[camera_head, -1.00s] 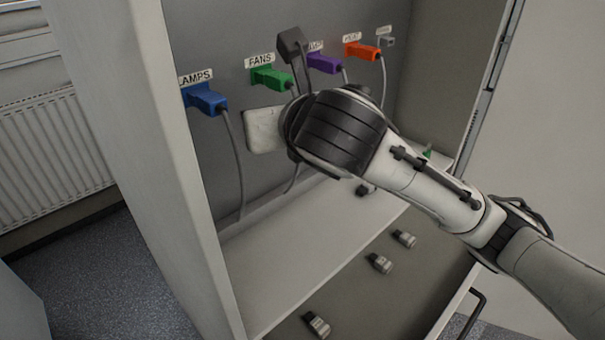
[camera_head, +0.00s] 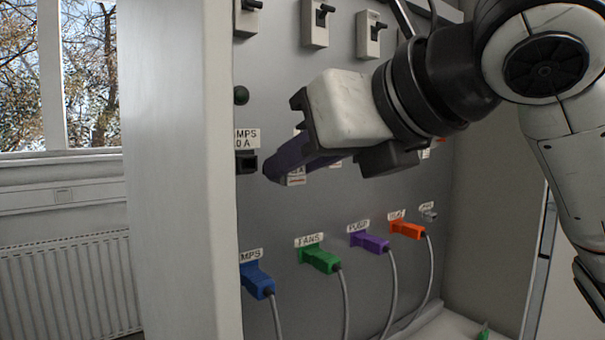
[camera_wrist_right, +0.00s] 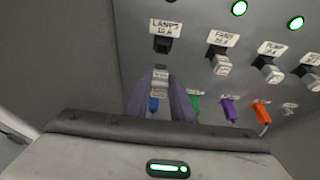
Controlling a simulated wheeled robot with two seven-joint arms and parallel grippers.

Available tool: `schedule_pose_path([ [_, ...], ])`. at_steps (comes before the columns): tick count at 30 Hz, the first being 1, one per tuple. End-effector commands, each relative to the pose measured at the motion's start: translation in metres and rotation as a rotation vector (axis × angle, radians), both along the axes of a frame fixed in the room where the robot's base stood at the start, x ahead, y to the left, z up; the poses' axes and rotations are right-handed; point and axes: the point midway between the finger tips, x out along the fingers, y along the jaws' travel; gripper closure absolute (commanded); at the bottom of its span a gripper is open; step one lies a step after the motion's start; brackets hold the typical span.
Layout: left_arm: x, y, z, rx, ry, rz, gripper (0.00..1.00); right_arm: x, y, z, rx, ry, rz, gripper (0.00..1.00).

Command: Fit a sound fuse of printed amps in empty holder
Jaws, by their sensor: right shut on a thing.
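My right gripper (camera_head: 280,167) has purple-grey fingers that point left at the panel. It is just right of the empty LAMPS holder (camera_head: 247,162), a dark socket under its partly cut-off label. In the right wrist view the fingers (camera_wrist_right: 160,90) are shut on a pale grey fuse (camera_wrist_right: 160,78), below the LAMPS 10 A holder (camera_wrist_right: 163,45) and apart from it. The fuse's print is too small to read. The fuse is hidden in the head view. My left gripper is not in view.
Fuses sit in the neighbouring FANS holder (camera_wrist_right: 218,63) and PUMP holder (camera_wrist_right: 268,71). Lit green lamps (camera_wrist_right: 239,8) are above them; the LAMPS lamp (camera_head: 241,95) is dark. Coloured plugs, such as the green one (camera_head: 320,259), stick out below. The cabinet's side wall (camera_head: 180,170) is left.

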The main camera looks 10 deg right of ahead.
Motion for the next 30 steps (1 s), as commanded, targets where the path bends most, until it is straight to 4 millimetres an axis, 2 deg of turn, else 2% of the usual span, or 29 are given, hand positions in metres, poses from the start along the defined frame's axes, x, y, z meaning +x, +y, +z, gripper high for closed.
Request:
schedule_pose_path([
  [9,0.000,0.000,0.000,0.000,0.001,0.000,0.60,0.029,0.012,-0.001,0.000,0.001,0.000,1.00],
  [15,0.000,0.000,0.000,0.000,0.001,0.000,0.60,0.041,0.017,0.000,0.000,-0.001,0.000,1.00],
  [30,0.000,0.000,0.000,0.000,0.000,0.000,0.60,0.046,0.019,-0.001,0.000,-0.001,-0.001,1.00],
])
